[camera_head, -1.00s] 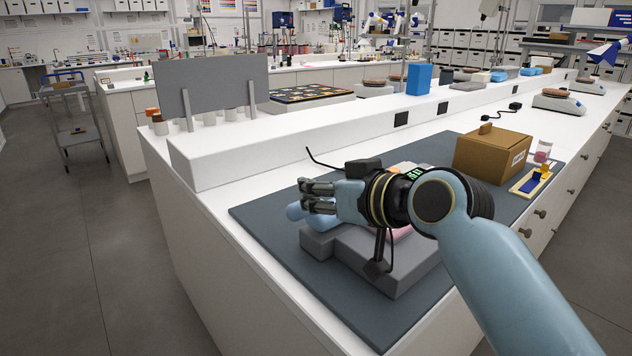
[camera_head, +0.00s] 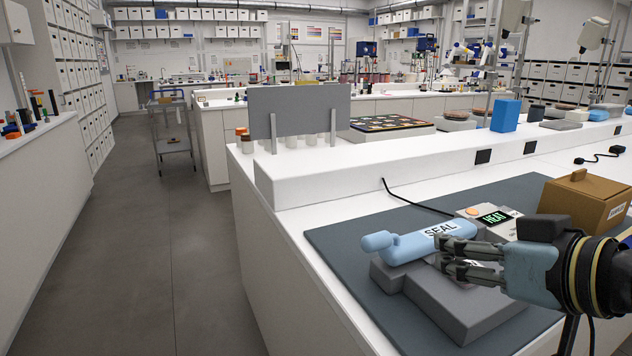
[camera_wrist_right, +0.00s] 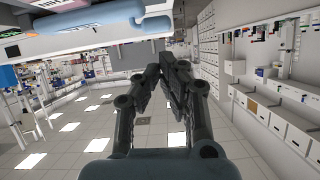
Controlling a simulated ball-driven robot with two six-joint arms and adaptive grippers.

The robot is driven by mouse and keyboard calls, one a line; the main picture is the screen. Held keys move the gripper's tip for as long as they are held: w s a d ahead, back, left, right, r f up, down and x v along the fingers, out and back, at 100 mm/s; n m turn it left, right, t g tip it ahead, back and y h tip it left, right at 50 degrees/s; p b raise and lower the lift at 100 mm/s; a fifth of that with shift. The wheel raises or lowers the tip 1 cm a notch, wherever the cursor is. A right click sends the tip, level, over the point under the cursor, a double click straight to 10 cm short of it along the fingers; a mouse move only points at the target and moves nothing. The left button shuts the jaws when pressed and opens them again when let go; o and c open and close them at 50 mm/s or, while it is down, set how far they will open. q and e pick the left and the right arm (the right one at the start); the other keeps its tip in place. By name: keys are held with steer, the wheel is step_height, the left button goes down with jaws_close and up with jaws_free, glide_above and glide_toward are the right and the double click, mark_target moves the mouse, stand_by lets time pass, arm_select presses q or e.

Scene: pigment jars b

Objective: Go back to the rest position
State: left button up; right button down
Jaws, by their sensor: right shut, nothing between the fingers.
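My right gripper (camera_head: 472,262) is shut and empty, its fingers pointing left at the right of the head view. It appears in front of the sealer, a grey machine with a light blue arm (camera_head: 408,247) marked SEAL and a lit HEAT display (camera_head: 494,217). I cannot tell from this view whether the fingers touch it. In the right wrist view the gripper (camera_wrist_right: 165,75) shows its two fingers close together, and the blue arm (camera_wrist_right: 105,14) shows at the top, apart from them. My left gripper is not in view.
The sealer stands on a dark mat (camera_head: 345,245) on the white bench. A cardboard box (camera_head: 585,203) stands behind my right wrist. A raised white ledge (camera_head: 370,166) with a grey panel (camera_head: 298,112) runs behind. The floor (camera_head: 170,260) at the left is clear.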

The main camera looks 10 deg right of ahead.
steer(key=s+d+f+m+g+h, duration=0.1)
steer(key=s+d+f+g+h, duration=0.3)
steer(key=s+f, duration=0.5)
steer(key=s+d+f+m+g+h, duration=0.1)
steer(key=s+d+f+g+h, duration=0.15)
steer(key=s+f+g, duration=0.6)
steer(key=s+d+f+t+b, duration=0.1)
steer(key=s+f+b, duration=0.2)
steer(key=f, duration=1.2)
steer(key=s+d+f+t+b, duration=0.1)
steer(key=s+d+f+b, duration=0.15)
steer(key=f, duration=1.15)
steer(key=s+f+b, duration=0.3)
steer(key=s+f, duration=1.4)
steer(key=f, duration=0.1)
steer(key=shift+s+d+m+g+y, duration=0.15)
steer(key=shift+s+m+g+y, duration=0.2)
steer(key=shift+g+y, duration=0.1)
